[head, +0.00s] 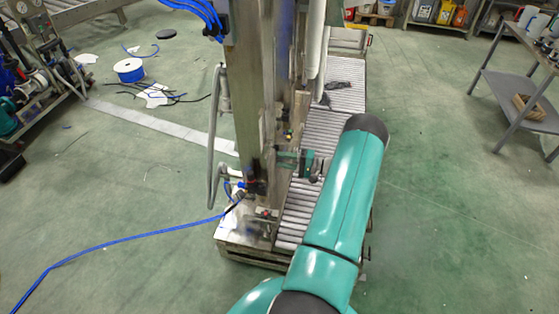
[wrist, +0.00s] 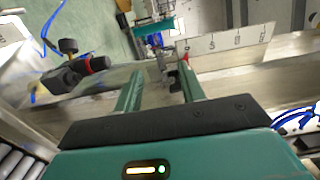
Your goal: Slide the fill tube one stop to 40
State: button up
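A pale upright tube (head: 316,40), possibly the fill tube, stands beside the filling machine's column (head: 247,100) in the head view; its lower end is not clearly resolved. In the wrist view a metal scale plate (wrist: 228,46) carries dark marks too small to read surely. A small red pointer (wrist: 185,57) sits at its left end, just beyond my right finger. My gripper (wrist: 161,70) has its fingers apart, with a small metal part visible beyond the gap; I cannot tell whether they touch it. In the head view my gripper (head: 291,157) is small beside the column.
A roller conveyor (head: 335,105) runs behind and beside the column. A blue hose (head: 120,238) crosses the floor at left. A grey shelf table (head: 515,85) stands at right. Green floor is open between.

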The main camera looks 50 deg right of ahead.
aim_at(267, 156)
jog(key=shift+x, duration=3.45)
jog(key=shift+r, duration=0.1)
grip_shut()
